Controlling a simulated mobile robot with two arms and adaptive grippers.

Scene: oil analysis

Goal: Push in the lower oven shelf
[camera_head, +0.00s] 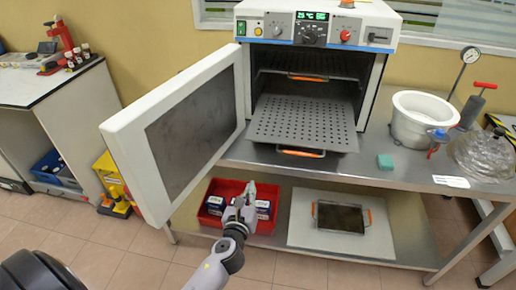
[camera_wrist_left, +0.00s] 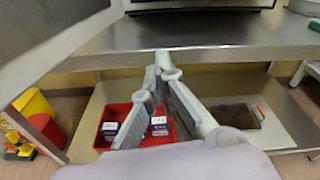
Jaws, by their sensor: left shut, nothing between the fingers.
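The oven (camera_head: 318,25) stands on a steel table with its door (camera_head: 185,130) swung open to the left. The lower oven shelf (camera_head: 302,120) is a perforated grey plate, pulled partly out of the oven, with an orange handle (camera_head: 300,153) at its front edge. An upper rack (camera_head: 308,70) sits inside the oven. My left gripper (camera_head: 246,190) is shut and empty, below and to the left of the shelf handle, in front of the table edge. In the left wrist view its fingers (camera_wrist_left: 160,62) point at the table edge, and the shelf is out of view. My right gripper is not in view.
The open door stands close to the left of my left arm. A red bin (camera_head: 213,222) with boxes and a tray (camera_head: 341,217) lie on the low shelf. A white pot (camera_head: 420,118), a teal block (camera_head: 385,161) and glassware (camera_head: 484,155) stand on the table's right.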

